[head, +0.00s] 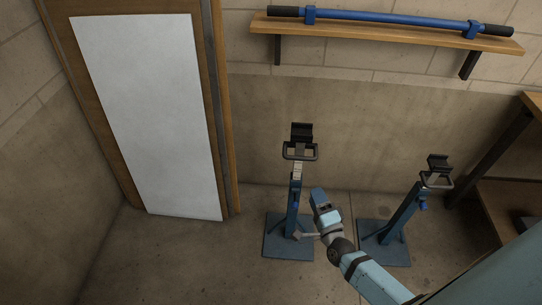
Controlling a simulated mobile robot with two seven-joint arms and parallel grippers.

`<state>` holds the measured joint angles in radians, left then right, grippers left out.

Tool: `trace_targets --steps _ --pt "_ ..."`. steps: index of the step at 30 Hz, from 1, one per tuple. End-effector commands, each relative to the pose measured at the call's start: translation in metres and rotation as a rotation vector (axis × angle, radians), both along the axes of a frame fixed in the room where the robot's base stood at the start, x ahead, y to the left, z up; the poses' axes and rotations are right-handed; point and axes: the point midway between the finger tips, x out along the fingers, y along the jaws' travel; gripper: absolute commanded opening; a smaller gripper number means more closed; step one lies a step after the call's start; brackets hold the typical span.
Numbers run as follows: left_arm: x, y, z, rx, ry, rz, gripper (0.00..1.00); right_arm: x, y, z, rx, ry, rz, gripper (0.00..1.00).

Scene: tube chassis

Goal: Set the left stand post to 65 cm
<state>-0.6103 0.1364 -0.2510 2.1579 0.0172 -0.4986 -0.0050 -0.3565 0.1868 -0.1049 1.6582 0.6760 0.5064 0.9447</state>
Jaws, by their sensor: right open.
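The left stand (292,210) is a blue post on a square blue base plate (287,250). Its black cradle (301,132) and dark loop handle (300,151) are at the top. A pale marked strip (297,171) shows on the inner post above the blue sleeve; its figures are too small to read. My right gripper (319,197) reaches up from the lower right and is just right of the sleeve, open. I cannot tell whether it touches the stand. The side of the post behind it is partly hidden. My left gripper is not in view.
A similar right stand (402,212) with a blue knob (424,206) stands to the right. A blue bar (390,20) with black ends rests on a wooden wall shelf (390,36). A wooden door with a white panel (155,115) is at left. Floor left of the stand is clear.

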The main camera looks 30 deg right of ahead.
Motion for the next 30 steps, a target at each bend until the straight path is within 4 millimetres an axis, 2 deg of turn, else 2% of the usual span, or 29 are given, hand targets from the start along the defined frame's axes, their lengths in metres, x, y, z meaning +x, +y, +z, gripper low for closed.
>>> trace_targets --steps 1,8,21,27,30 --pt "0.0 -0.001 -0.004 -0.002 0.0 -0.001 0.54 0.001 -0.003 -0.005 0.017 -0.011 -0.008 0.42" --pt "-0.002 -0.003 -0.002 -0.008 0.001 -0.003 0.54 0.015 -0.009 -0.002 0.042 -0.026 -0.019 0.42" --pt "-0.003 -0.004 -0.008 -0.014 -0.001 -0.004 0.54 0.102 -0.021 0.012 0.04 -0.025 -0.019 0.42" --pt "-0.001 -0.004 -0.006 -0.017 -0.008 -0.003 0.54 0.128 -0.025 0.017 0.039 -0.024 -0.017 0.42" --pt "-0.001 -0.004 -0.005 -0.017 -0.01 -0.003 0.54 0.134 -0.026 0.018 0.039 -0.023 -0.017 0.42"
